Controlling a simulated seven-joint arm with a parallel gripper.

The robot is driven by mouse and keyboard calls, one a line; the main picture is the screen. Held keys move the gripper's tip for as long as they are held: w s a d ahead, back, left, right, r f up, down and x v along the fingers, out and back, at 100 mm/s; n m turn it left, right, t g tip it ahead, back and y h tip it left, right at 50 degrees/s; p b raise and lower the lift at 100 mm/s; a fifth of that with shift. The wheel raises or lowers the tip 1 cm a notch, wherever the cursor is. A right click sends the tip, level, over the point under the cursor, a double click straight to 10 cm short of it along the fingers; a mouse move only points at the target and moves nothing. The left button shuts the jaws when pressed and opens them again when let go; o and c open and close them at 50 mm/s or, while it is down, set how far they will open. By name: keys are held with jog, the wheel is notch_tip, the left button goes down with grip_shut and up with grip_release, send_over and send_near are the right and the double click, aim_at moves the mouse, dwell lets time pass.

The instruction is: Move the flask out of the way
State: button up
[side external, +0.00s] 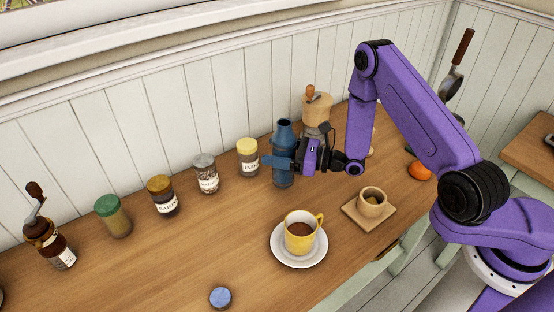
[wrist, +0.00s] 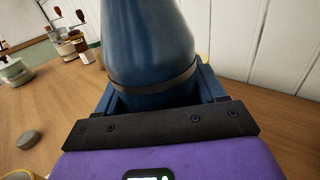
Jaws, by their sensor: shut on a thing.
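The flask (side external: 283,150) is a dark blue bottle with a narrow neck. It is upright near the back of the wooden counter, in front of the panelled wall. My gripper (side external: 281,163) is shut around the flask's body at mid height. In the wrist view the flask (wrist: 152,45) fills the middle, with a dark band round it, between the fingers (wrist: 158,98). Its base is hidden there. I cannot tell whether the base touches the counter.
A yellow-lidded jar (side external: 247,157) stands close left of the flask, with several more jars beyond. A wooden grinder (side external: 317,108) is close behind right. A yellow cup (side external: 300,231) on a saucer (side external: 284,257) is in front. A small cup (side external: 371,203) sits on a wooden coaster. The front left counter is mostly clear.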

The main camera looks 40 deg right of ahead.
jog(key=shift+f, duration=1.45)
jog(key=shift+f, duration=0.1)
jog(key=o, duration=1.6)
jog(key=shift+s+d, duration=0.25)
jog(key=v, duration=1.1)
jog(key=shift+s+d, duration=0.1)
jog(key=shift+s, duration=0.05)
